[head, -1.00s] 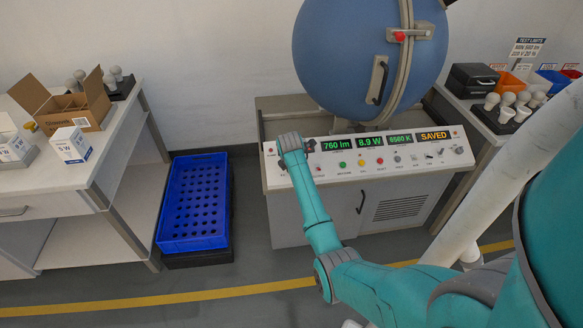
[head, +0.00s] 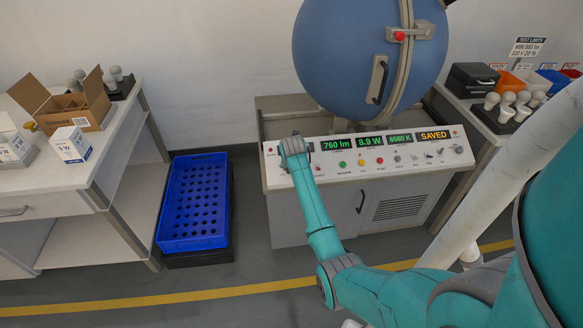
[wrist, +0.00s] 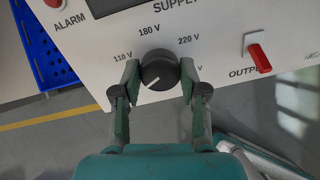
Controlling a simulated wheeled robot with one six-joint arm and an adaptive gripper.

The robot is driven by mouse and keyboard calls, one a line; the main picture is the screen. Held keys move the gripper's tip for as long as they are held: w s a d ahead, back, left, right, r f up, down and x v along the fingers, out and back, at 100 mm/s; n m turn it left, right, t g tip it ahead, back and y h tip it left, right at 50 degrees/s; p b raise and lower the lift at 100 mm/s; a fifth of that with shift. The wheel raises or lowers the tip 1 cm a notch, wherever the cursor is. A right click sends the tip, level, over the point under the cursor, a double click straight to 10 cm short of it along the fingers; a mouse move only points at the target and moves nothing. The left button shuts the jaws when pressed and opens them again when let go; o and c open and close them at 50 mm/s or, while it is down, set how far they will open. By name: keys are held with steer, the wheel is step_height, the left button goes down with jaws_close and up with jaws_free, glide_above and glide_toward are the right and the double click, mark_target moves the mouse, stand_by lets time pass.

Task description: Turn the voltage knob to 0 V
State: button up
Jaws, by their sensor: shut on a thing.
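The dark round voltage knob (wrist: 160,66) is on the white control panel (wrist: 110,45) in the wrist view. My gripper (wrist: 159,70) is shut on it, one finger at its left and one at its right. The knob's white pointer line faces down and to the left. Labels 110 V, 180 V and 220 V show around it. Another label ending in V at the right is partly covered by a finger. I cannot see a 0 V mark. In the head view the knob is hidden behind my wrist at the left end of the panel (head: 330,173).
A red output switch (wrist: 259,57) is right of the knob, and a red alarm part (wrist: 54,3) is at upper left. A blue sphere (head: 350,50) stands behind the panel. A blue crate (head: 194,240) is on the floor to the left, with clear floor in front.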

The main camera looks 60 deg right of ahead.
steer(key=shift+n, duration=0.5)
steer(key=o, duration=1.1)
steer(key=shift+o, duration=0.2)
steer(key=v, duration=1.2)
